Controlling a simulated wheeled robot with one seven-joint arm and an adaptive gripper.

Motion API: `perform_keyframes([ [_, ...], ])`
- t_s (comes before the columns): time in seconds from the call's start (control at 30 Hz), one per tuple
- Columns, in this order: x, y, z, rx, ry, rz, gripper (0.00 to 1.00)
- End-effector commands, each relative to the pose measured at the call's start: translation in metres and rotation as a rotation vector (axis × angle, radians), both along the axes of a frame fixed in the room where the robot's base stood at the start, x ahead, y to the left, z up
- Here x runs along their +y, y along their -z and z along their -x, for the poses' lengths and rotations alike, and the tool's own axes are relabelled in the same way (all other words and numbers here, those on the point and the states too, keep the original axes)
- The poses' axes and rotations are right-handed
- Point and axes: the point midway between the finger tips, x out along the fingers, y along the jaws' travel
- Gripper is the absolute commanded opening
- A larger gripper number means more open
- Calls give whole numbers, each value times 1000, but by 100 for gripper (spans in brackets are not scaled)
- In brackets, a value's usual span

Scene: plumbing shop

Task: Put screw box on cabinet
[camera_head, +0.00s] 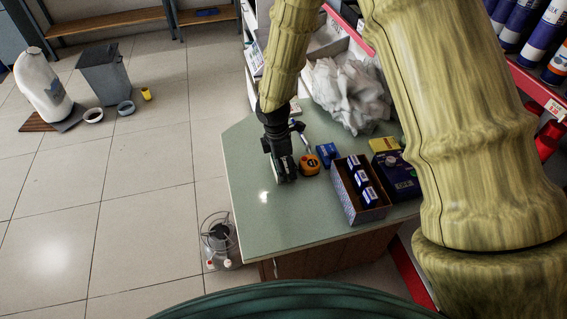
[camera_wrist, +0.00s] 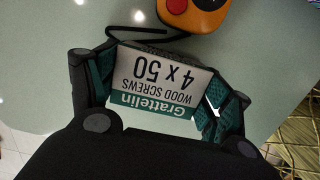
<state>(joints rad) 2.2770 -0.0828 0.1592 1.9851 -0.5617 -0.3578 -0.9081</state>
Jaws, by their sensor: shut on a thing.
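The screw box (camera_wrist: 160,80) is white and teal, with an upside-down "Grattelin WOOD SCREWS 4 x 50" label in the wrist view. My gripper (camera_wrist: 165,92) is shut on it, one finger on each side. In the head view my gripper (camera_head: 284,172) points down over the left part of the green cabinet top (camera_head: 255,205); the box is mostly hidden by it there. The cabinet top (camera_wrist: 45,70) also shows behind the box in the wrist view. I cannot tell whether the box touches the surface.
An orange tape measure (camera_head: 309,165) lies close to the right of my gripper, with a blue box (camera_head: 328,154) beyond. A carton (camera_head: 345,196) of blue packs and a crumpled bag (camera_head: 348,95) stand on the cabinet. Its front left is clear. A wire stand (camera_head: 219,240) is on the floor.

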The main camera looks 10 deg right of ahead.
Motion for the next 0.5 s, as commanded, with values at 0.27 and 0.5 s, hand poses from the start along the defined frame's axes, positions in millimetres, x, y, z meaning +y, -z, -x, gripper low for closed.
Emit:
perform_keyframes([
  [0.27, 0, 3, 0, 0, 0, 0, 91],
  [0.5, 0, 3, 0, 0, 0, 0, 100],
])
